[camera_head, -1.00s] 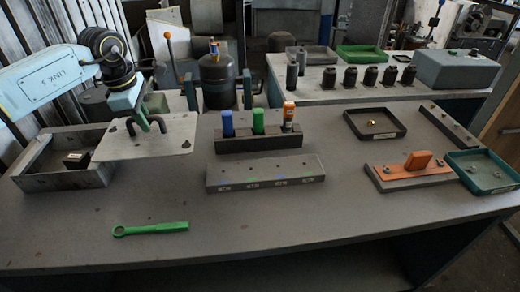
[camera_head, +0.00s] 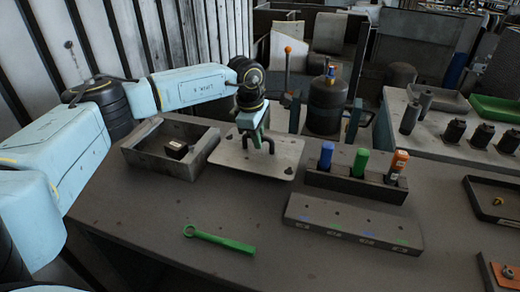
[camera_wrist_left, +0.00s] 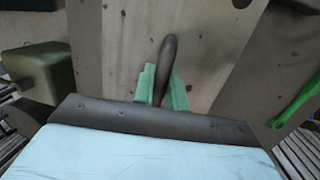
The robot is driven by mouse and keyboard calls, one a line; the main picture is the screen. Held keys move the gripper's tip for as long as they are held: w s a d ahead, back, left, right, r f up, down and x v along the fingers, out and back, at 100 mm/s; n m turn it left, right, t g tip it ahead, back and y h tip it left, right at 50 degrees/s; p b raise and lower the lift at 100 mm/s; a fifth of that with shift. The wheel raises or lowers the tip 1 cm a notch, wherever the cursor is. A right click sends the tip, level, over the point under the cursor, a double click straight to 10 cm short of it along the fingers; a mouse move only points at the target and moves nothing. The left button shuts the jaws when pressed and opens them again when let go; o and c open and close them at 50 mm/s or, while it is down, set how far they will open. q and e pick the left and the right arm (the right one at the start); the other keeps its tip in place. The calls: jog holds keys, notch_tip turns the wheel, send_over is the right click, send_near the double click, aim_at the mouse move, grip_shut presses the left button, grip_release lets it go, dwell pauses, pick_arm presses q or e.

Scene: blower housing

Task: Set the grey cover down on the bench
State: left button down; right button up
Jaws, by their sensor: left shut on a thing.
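The grey cover (camera_head: 235,160) is a flat, pale plate with holes and a dark loop handle. In the head view it is roughly level over the bench (camera_head: 130,205), between the open grey housing (camera_head: 145,160) and the rack of coloured cylinders. My left gripper (camera_head: 258,142) is shut on the cover's handle from above. In the left wrist view the green fingers (camera_wrist_left: 163,88) close around the dark handle (camera_wrist_left: 168,55), with the plate (camera_wrist_left: 130,50) beyond. I cannot tell whether the plate touches the bench. My right gripper is not in view.
A green wrench (camera_head: 218,238) lies in front of the cover. The rack (camera_head: 345,183) with blue, green and orange cylinders is close to the cover's right side. A grey block (camera_head: 350,225) is in front of the rack. A small black part (camera_head: 177,149) sits inside the housing.

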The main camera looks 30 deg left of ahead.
pick_arm(q)
notch_tip(320, 180, down, 4)
jog(key=shift+w+r, duration=0.1)
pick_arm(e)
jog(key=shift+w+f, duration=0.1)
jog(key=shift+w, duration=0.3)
pick_arm(q)
jog(key=shift+f, duration=0.2)
jog(key=c, duration=1.5)
grip_release()
jog(key=shift+o, duration=0.5)
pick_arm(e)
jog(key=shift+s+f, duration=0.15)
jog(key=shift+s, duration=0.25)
pick_arm(q)
jog(key=shift+r, duration=0.1)
